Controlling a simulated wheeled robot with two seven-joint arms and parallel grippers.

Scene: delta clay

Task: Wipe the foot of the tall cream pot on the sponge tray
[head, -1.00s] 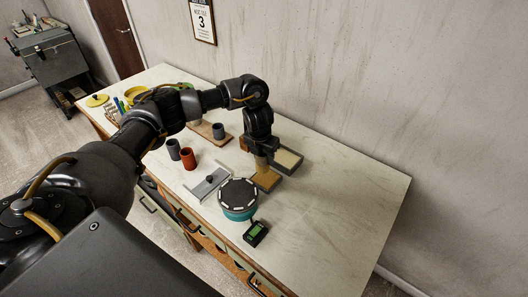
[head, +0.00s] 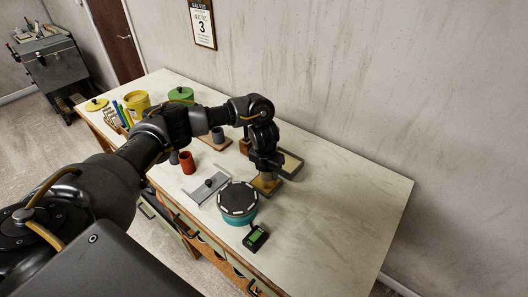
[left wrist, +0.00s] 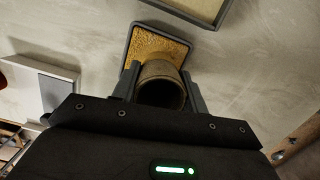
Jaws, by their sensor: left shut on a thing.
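My left gripper (head: 266,168) is shut on the tall cream pot (left wrist: 162,72), which looks tan in this light. In the left wrist view I look into its dark open mouth between the two fingers. In the head view only a short part of the pot shows below the fingers. The sponge tray (left wrist: 130,62), dark-rimmed with a yellow-brown sponge, lies under the pot, and its front part shows in the head view (head: 268,188). The pot's foot is over the sponge; I cannot tell whether it touches. My right gripper is out of view.
A grey-rimmed tray (head: 294,168) stands just behind. A round turntable on a teal base (head: 238,202), a green-screen meter (head: 255,238) and a grey knobbed board (head: 208,188) are in front. A red cup (head: 187,162) is left. The table's right side is clear.

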